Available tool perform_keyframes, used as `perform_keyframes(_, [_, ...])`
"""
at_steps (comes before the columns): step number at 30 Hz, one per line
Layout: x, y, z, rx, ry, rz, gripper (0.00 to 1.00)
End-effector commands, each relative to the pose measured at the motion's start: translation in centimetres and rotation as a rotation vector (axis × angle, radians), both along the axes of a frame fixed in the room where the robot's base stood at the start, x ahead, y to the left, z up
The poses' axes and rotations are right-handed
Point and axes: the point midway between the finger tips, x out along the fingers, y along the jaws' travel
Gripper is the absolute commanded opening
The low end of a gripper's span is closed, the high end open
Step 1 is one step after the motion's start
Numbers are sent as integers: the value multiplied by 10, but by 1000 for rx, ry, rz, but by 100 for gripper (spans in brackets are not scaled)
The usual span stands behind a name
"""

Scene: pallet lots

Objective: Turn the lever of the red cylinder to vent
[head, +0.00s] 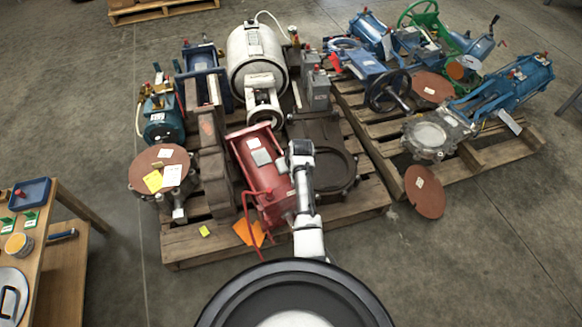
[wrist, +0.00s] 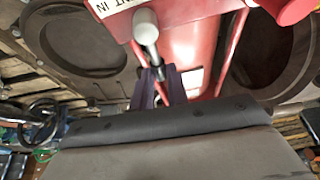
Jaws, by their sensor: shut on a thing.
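The red cylinder (head: 259,168) lies on the near pallet in the head view, with my arm over its right side. In the wrist view its red body (wrist: 192,45) fills the top middle, with a white label plate showing partly cut lettering. A lever with a pale round knob (wrist: 146,24) and a dark shaft stands out from it. My gripper (wrist: 158,82) is shut on the lever's shaft, with the knob beyond the fingertips. In the head view my arm hides the gripper and the lever.
The near pallet (head: 190,247) also carries a white tank (head: 255,60), a brown housing and round flanges close around the red cylinder. A second pallet (head: 510,150) with blue and green valves stands at right. A wooden bench (head: 55,225) is at left. Bare floor lies at the lower right.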

Motion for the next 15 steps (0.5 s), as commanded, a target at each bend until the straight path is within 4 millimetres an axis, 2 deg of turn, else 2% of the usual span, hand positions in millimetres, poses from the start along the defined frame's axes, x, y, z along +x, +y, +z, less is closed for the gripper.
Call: perform_keyframes(15, [-1,2,0,0,0,49,0])
